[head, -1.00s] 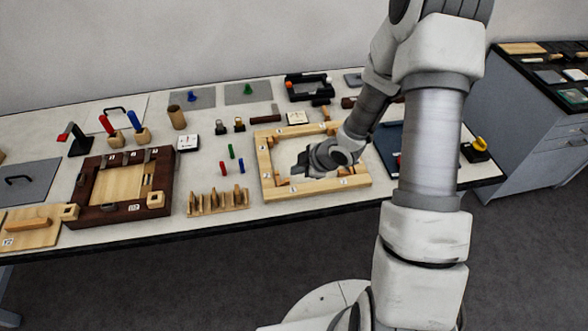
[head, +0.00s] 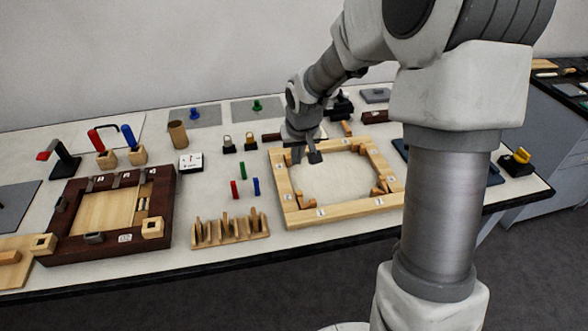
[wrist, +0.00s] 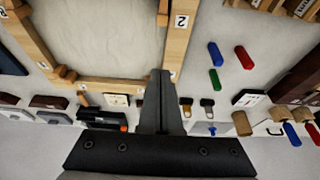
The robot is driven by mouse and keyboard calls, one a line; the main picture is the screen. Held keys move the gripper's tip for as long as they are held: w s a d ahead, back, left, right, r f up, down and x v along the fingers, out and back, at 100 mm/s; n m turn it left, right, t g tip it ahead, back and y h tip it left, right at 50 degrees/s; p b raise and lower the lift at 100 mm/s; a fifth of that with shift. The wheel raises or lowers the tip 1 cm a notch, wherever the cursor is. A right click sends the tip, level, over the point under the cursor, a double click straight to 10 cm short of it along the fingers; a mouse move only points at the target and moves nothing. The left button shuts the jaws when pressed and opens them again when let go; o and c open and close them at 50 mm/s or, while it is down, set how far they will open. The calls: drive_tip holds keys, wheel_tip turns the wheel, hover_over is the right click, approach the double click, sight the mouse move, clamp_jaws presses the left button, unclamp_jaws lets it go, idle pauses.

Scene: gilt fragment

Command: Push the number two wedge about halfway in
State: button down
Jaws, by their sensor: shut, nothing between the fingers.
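The light wooden frame (head: 335,213) lies on the table with small wedges at its inner corners. It also shows in the wrist view (wrist: 110,83). A label "2" (wrist: 181,21) is on its left rail. A wooden wedge (wrist: 163,12) lies against that rail's inner side beside the label, partly cut off by the picture's top edge. In the head view a wedge (head: 299,197) shows at the near left inner corner. My gripper (head: 314,158) is shut and empty above the far left corner of the frame. Its fingers (wrist: 162,78) hide part of that corner in the wrist view.
A rack of upright wooden pieces (head: 230,234) stands left of the frame. A dark wooden frame (head: 166,190) lies farther left. Black fixtures (head: 343,105) stand beyond. The light frame's middle is clear.

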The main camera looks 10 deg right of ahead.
sight(299, 197)
drive_tip(key=b+x, duration=0.1)
drive_tip(key=x, duration=0.7)
drive_tip(key=shift+f, duration=0.3)
drive_tip(key=shift+s, duration=1.9)
